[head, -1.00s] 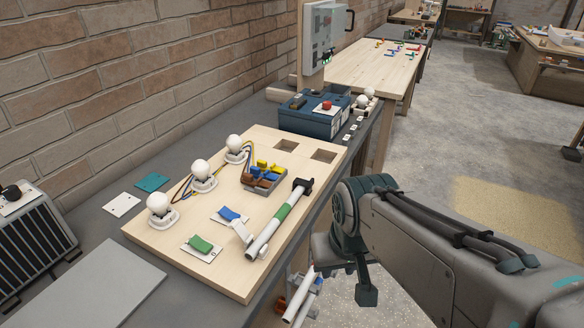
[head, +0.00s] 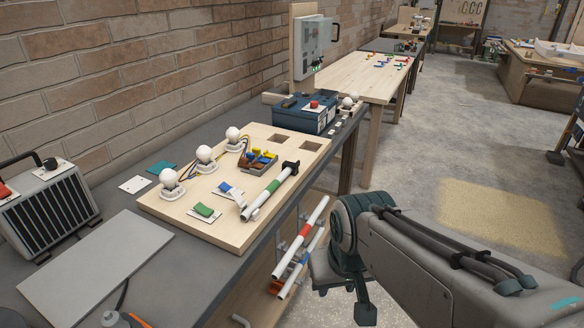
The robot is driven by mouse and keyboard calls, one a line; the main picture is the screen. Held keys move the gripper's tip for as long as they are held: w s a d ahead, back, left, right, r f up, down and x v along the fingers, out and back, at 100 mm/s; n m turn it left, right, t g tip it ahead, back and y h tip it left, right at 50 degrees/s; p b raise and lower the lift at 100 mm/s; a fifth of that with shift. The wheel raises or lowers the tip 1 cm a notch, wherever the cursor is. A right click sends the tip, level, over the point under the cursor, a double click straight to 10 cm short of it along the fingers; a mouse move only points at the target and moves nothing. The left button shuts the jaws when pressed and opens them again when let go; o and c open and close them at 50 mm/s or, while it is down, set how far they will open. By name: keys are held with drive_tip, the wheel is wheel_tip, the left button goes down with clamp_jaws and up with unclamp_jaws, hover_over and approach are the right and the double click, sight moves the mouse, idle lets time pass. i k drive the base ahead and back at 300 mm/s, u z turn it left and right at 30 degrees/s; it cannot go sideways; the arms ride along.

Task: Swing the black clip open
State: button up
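The black clip (head: 291,167) sits at the upper right of the wooden board (head: 217,232), around the far end of a white tube with a green band (head: 273,186). It looks shut over the tube, though it is too small to be certain. A white clip (head: 237,201) is near the tube's near end and seems to stand open. My arm reaches in from the right, beyond the bench's front edge. A dark end piece (head: 365,313) hangs below its joint, well apart from the black clip. I cannot tell my gripper's fingers or their opening.
White bulbs (head: 205,155), wired connectors (head: 260,159), and green (head: 204,210) and blue switches share the board. A blue box (head: 305,112) stands behind it. Banded tubes (head: 302,240) hang at the bench's front edge. A grey heater (head: 50,208) is at left. Floor at right is open.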

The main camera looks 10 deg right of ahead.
sight(287, 163)
drive_tip(key=u, duration=0.05)
drive_tip(key=k, duration=0.5)
drive_tip(key=z, duration=0.85)
drive_tip(key=i, duration=0.9)
drive_tip(key=u, duration=0.5)
drive_tip(key=i, duration=0.95)
drive_tip(key=u, duration=0.85)
